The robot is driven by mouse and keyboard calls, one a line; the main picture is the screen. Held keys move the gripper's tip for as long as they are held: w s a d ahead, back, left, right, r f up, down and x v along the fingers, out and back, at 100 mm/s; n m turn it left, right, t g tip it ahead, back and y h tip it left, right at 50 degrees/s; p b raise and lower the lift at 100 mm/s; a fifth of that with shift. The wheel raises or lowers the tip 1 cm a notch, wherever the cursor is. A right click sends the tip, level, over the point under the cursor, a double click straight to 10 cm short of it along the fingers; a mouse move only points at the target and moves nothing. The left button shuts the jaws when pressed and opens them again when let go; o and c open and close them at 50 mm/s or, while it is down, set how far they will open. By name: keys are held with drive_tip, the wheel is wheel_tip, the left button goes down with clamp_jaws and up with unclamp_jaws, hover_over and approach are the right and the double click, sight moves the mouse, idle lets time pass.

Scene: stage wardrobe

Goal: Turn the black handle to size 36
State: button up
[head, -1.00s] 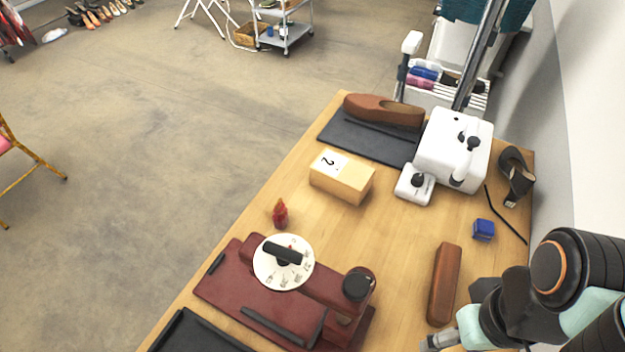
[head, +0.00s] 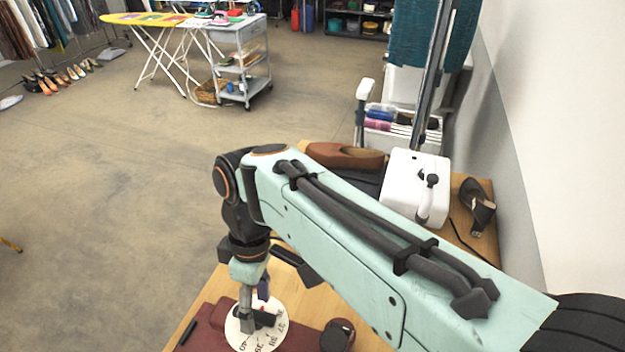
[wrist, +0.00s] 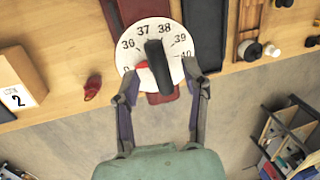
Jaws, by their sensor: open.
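The black handle (wrist: 158,66) crosses the white size dial (wrist: 166,30), which shows numbers from 36 to 40 in the wrist view. A red pointer (wrist: 142,65) beside the handle's middle points left, below the 36. My gripper (wrist: 160,87) is open, one finger on each side of the handle's near end, apart from it as far as I can tell. In the head view, my gripper (head: 250,308) reaches down over the dial (head: 262,337), partly covering the handle (head: 266,319). The dial sits on a dark red device (head: 207,318).
A black knob (head: 338,336) stands right of the dial. The wrist view shows a small red object (wrist: 92,88) and a number block (wrist: 20,88) to the left.

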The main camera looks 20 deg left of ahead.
drive_tip(key=shift+f, duration=0.45)
clamp_jaws()
drive_tip(key=m, duration=0.4)
drive_tip(key=shift+s+d+y, duration=0.15)
drive_tip(key=shift+y, duration=0.25)
drive_tip(key=m, duration=0.3)
drive_tip(key=m+y, duration=0.1)
drive_tip(key=m, duration=0.1)
drive_tip(key=shift+s+m+t, duration=0.15)
drive_tip(key=shift+m+t, duration=0.15)
drive_tip(key=shift+m, duration=0.1)
